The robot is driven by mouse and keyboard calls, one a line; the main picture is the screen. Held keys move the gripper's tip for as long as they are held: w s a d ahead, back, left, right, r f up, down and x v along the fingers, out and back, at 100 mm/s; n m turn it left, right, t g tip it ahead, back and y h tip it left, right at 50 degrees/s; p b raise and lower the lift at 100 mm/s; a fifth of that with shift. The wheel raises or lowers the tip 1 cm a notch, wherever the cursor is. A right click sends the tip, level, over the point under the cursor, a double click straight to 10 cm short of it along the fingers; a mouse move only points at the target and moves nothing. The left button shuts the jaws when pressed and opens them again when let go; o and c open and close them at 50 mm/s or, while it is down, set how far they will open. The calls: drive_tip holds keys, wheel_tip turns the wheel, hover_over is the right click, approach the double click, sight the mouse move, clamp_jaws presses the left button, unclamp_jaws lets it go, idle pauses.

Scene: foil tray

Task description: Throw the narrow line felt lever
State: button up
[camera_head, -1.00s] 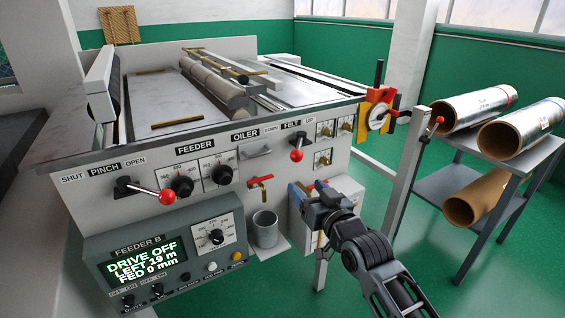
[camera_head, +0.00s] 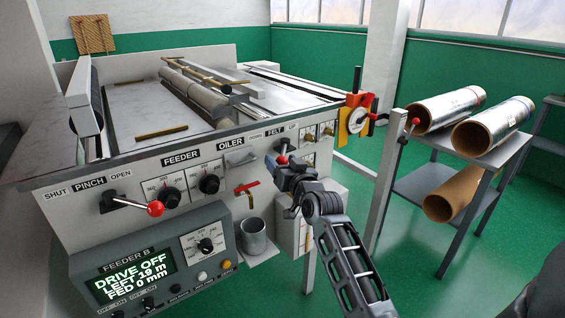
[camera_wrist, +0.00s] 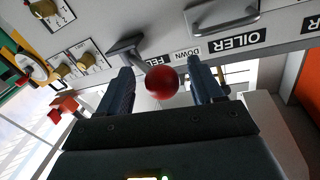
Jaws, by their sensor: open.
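The felt lever has a red ball knob (camera_head: 282,160) on a short dark arm, on the front panel under the FELT label, between DOWN and UP. My gripper (camera_head: 285,170) is right at it in the head view and hides part of the lever. In the wrist view the red knob (camera_wrist: 162,82) lies between my two open blue fingers (camera_wrist: 160,85), with a gap to either side. The lever's dark arm (camera_wrist: 127,44) runs up and left from the knob to the panel, beside the partly hidden FELT label. The fingers are not closed on the knob.
The pinch lever (camera_head: 155,208) with its red knob is at the panel's left. The feeder dials (camera_head: 208,183), a red-handled valve (camera_head: 246,187) and a grey cup (camera_head: 253,236) are nearer. A post with a red-knobbed lever (camera_head: 415,121) and a table of rolls (camera_head: 485,160) stand right.

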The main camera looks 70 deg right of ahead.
drive_tip(key=shift+d, duration=0.1)
clamp_jaws()
idle(0.6)
